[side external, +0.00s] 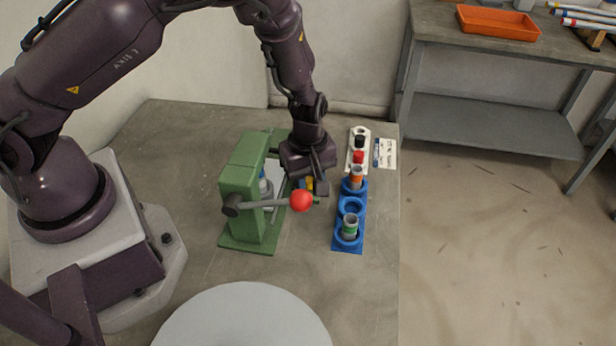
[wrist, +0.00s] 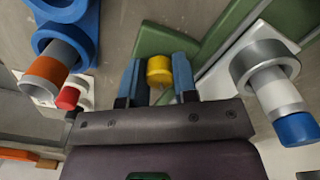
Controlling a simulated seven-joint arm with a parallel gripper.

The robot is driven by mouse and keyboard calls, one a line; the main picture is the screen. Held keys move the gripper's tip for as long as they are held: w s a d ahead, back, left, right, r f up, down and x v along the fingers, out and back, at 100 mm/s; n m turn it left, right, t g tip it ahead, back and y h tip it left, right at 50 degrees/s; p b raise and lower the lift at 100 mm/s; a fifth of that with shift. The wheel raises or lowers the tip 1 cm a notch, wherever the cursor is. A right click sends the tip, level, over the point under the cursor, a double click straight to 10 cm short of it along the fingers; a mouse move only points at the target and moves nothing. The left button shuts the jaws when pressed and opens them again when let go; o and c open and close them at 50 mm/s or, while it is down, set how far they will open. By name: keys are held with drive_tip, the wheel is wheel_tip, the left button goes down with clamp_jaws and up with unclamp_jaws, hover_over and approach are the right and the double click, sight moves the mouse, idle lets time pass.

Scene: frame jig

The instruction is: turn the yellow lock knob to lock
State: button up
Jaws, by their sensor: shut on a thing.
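The yellow lock knob (wrist: 159,70) sits between the two blue fingers of my gripper (wrist: 157,82) in the wrist view, in front of a green part of the frame jig (wrist: 165,40). My gripper is shut on the knob. In the side external view, a small bit of the yellow knob (side external: 309,183) shows under my gripper (side external: 312,187), at the right side of the green jig (side external: 240,185). My wrist hides much of the knob there. I cannot tell the knob's turn angle or any lock mark.
A lever with a red ball (side external: 301,201) sticks out close to my gripper. A blue rack (side external: 342,243) holds tubes to the right. A white holder (side external: 350,150) with red and black caps stands behind it. A pale round disc (side external: 240,320) is in front.

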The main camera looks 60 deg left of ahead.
sight(308, 179)
drive_tip(key=n, duration=0.5)
drive_tip(key=shift+n, duration=0.3)
drive_tip(key=n, duration=0.5)
drive_tip(key=shift+n, duration=0.3)
drive_tip(key=o, duration=0.9)
drive_tip(key=shift+r, duration=0.1)
wheel_tip(308, 179, up, 13)
drive_tip(key=shift+f, duration=0.1)
